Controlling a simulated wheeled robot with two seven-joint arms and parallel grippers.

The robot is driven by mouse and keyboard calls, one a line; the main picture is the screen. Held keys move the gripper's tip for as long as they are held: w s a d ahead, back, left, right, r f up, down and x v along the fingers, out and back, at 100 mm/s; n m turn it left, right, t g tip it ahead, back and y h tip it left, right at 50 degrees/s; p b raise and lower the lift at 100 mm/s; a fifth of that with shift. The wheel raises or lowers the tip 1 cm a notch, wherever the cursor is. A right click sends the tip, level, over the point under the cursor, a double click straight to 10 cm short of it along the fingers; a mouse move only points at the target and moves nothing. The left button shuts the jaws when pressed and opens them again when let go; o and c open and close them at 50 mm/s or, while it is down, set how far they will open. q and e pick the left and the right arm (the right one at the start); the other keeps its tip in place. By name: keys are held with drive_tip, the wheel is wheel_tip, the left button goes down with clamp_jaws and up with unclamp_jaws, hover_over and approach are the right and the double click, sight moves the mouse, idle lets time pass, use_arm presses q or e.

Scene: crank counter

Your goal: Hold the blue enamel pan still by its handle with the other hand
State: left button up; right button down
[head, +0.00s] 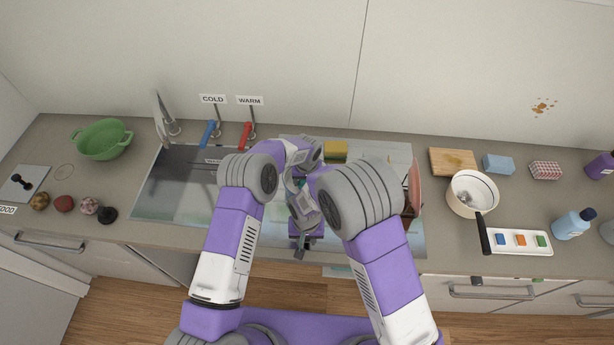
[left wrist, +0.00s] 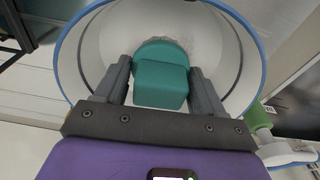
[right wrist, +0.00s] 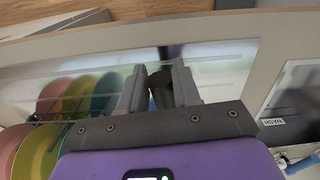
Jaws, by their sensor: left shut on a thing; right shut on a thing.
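The blue enamel pan (left wrist: 215,25) shows in the left wrist view, with a pale inside and a blue rim. My left gripper (left wrist: 160,80) is inside it, shut on a teal scrubber (left wrist: 160,85) at the pan's floor. A faint greyish patch lies beside the scrubber. In the head view the right gripper (head: 303,243) is over the sink's front edge. My arms hide the pan and left gripper there.
A rack with coloured plates (right wrist: 55,95) stands close to my right gripper. The sink (head: 165,190) has a blue lever (head: 207,134) and a red lever (head: 245,135) behind it. A cream pan (head: 472,210) and a white button tray (head: 520,251) are on the right counter.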

use_arm(q)
drive_tip(key=shift+s+f, duration=0.2)
drive_tip(key=shift+s, duration=0.75)
drive_tip(key=shift+s, duration=0.1)
drive_tip(key=shift+w+a+r, duration=0.1)
drive_tip(key=shift+w+r, duration=0.05)
drive_tip(key=shift+w, duration=0.9)
drive_tip(key=shift+w+r, duration=0.15)
drive_tip(key=shift+w, duration=0.9)
drive_tip(key=shift+r, duration=0.15)
wheel_tip(320, 180, up, 8)
wheel_tip(320, 180, up, 8)
